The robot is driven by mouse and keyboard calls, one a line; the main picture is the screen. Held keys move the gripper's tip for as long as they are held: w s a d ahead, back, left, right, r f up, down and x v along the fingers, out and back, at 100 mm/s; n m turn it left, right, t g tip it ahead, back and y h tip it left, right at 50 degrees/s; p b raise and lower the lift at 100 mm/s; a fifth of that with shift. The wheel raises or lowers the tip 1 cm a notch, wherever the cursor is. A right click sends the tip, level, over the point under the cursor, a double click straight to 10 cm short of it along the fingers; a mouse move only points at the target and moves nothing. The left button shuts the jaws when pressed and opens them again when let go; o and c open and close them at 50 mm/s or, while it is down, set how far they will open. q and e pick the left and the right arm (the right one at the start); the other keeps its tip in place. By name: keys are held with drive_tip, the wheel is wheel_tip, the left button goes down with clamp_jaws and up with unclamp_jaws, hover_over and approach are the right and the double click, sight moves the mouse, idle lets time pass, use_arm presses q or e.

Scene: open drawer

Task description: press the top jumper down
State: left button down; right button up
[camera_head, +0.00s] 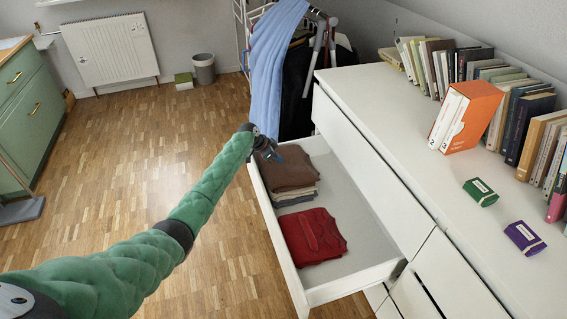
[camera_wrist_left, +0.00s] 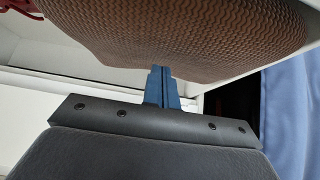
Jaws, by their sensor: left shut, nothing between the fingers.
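The top jumper (camera_head: 288,168) is brown and knitted. It lies on a folded stack at the far end of the open drawer (camera_head: 368,270). My left gripper (camera_head: 272,154) is above the far left part of this jumper in the head view. In the left wrist view the blue fingers (camera_wrist_left: 161,85) are together, with nothing between them. Their tips are at the edge of the brown knit (camera_wrist_left: 180,25) in that picture; I cannot tell whether they touch it. My right gripper is in neither view.
A folded red garment (camera_head: 313,236) lies in the drawer's near part. The white dresser (camera_head: 400,110) stands to the right, with books, a green box (camera_head: 480,192) and a purple box (camera_head: 524,238) on top. Hanging clothes (camera_head: 270,60) are just beyond the drawer.

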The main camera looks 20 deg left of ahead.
sight(271, 164)
use_arm(q)
wheel_tip(271, 164, down, 5)
drive_tip(key=b, duration=0.3)
drive_tip(key=shift+r, duration=0.5)
drive_tip(key=shift+s+a+r+p, duration=0.1)
drive_tip(key=shift+a+p, duration=0.05)
drive_tip(key=shift+p, duration=0.15)
drive_tip(key=shift+s+a+r+p, duration=0.4)
drive_tip(key=shift+s+a+p, duration=0.15)
drive_tip(key=shift+a, duration=0.2)
drive_tip(key=shift+s+a, duration=0.25)
drive_tip(key=shift+a, duration=0.1)
